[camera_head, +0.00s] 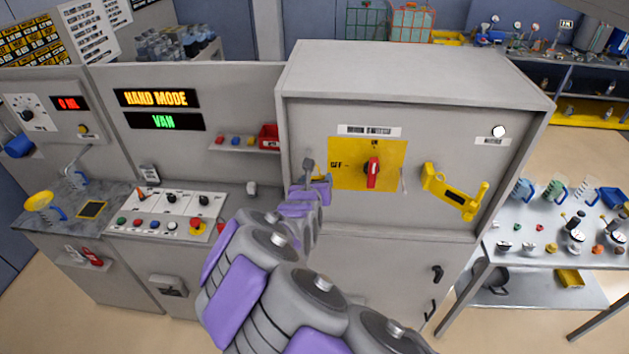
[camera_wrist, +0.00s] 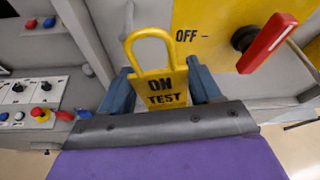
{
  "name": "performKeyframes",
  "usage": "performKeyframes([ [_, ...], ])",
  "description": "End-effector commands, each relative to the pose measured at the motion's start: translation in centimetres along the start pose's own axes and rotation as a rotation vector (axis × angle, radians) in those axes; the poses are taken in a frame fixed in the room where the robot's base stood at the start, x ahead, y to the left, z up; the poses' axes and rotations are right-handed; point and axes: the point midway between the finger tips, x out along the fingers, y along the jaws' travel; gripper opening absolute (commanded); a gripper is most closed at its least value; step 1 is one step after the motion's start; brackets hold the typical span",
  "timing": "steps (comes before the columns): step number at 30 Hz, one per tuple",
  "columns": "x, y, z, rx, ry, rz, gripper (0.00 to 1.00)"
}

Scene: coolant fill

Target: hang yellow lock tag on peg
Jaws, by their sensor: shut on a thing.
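The yellow lock tag (camera_wrist: 153,77) has a closed loop at its top and the words ON TEST on its body. My gripper (camera_wrist: 161,92) is shut on the tag's body, with a blue-grey finger on each side and the loop upward. In the head view my gripper (camera_head: 310,185) is in front of the cabinet's left front part, and only a bit of yellow shows there.
The grey cabinet (camera_head: 420,220) carries a yellow switch plate (camera_head: 345,177) with a red handle (camera_head: 373,172), right of my gripper. A yellow bracket (camera_head: 455,194) is farther right. A control panel (camera_head: 165,212) with buttons is at left. A tool table (camera_head: 545,243) stands at right.

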Motion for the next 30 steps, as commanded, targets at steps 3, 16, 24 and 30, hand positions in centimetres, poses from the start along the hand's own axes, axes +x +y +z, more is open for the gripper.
performKeyframes([
  [3,0.5,0.7,0.4,-0.004,-0.001,0.004,0.34],
  [16,2.7,-0.8,0.9,0.008,0.000,0.005,0.30],
  [24,4.0,-0.7,0.8,0.007,0.001,0.000,0.24],
  [30,4.8,0.2,0.5,0.004,-0.003,-0.001,0.24],
])
